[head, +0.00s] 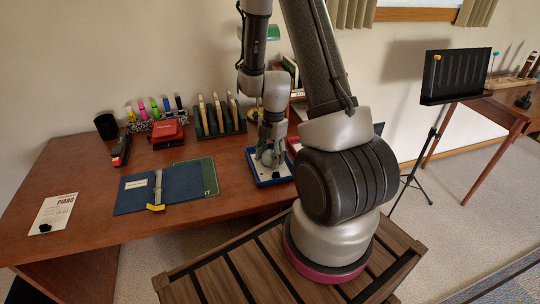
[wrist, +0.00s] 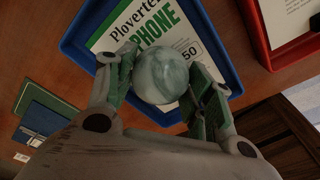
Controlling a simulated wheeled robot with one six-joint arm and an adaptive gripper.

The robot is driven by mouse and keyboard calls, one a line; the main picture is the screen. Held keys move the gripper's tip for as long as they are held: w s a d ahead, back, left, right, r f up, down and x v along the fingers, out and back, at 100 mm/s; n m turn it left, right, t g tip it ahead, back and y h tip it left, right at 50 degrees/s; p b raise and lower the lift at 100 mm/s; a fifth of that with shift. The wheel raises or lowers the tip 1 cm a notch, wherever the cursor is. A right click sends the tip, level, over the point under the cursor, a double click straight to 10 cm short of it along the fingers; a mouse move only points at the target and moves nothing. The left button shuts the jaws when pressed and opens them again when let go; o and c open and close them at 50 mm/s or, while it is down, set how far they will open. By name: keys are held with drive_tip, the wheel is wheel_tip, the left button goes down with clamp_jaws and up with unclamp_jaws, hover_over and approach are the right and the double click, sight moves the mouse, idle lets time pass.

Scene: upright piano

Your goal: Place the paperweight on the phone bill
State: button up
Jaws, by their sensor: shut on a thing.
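The paperweight (wrist: 162,75) is a pale green marbled ball. My gripper (wrist: 160,84) is shut on it, one finger on each side, in the wrist view. The phone bill (wrist: 132,37) is a white sheet with green print, lying in a blue tray (wrist: 77,36). Whether the ball touches the sheet cannot be told. In the head view my gripper (head: 269,157) is low over the blue tray (head: 264,184) at the desk's front right; the bill is mostly hidden there.
A red tray (wrist: 268,52) with a paper stands right of the blue tray. A blue folder (head: 182,185) and green book (head: 209,177) lie left. A file rack (head: 219,123) stands behind. A piano flyer (head: 57,212) lies far left, with bare desk around it.

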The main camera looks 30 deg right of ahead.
drive_tip(key=o, duration=1.2)
drive_tip(key=shift+f, duration=0.1)
drive_tip(key=s+a+r+m+t, duration=0.1)
drive_tip(key=s+r+m, duration=0.15)
drive_tip(key=r, duration=0.65)
drive_tip(key=s+r+m, duration=0.1)
drive_tip(key=r+m, duration=0.3)
drive_tip(key=r, duration=0.4)
drive_tip(key=s+a+r+m+t, duration=0.1)
drive_tip(key=s+r+m, duration=0.15)
drive_tip(key=r, duration=0.65)
drive_tip(key=s+r+m+t, duration=0.1)
drive_tip(key=s+r+m, duration=0.1)
drive_tip(key=s+m, duration=0.1)
drive_tip(key=s+r+m+h, duration=0.1)
drive_tip(key=s+r+m, duration=0.1)
drive_tip(key=s+m, duration=0.2)
drive_tip(key=s+a+r+m+t, duration=0.1)
drive_tip(key=s+r+m, duration=0.1)
drive_tip(key=m, duration=0.3)
drive_tip(key=shift+s+r+m+t, duration=0.25)
drive_tip(key=shift+s+m+t, duration=0.05)
drive_tip(key=shift+s, duration=0.5)
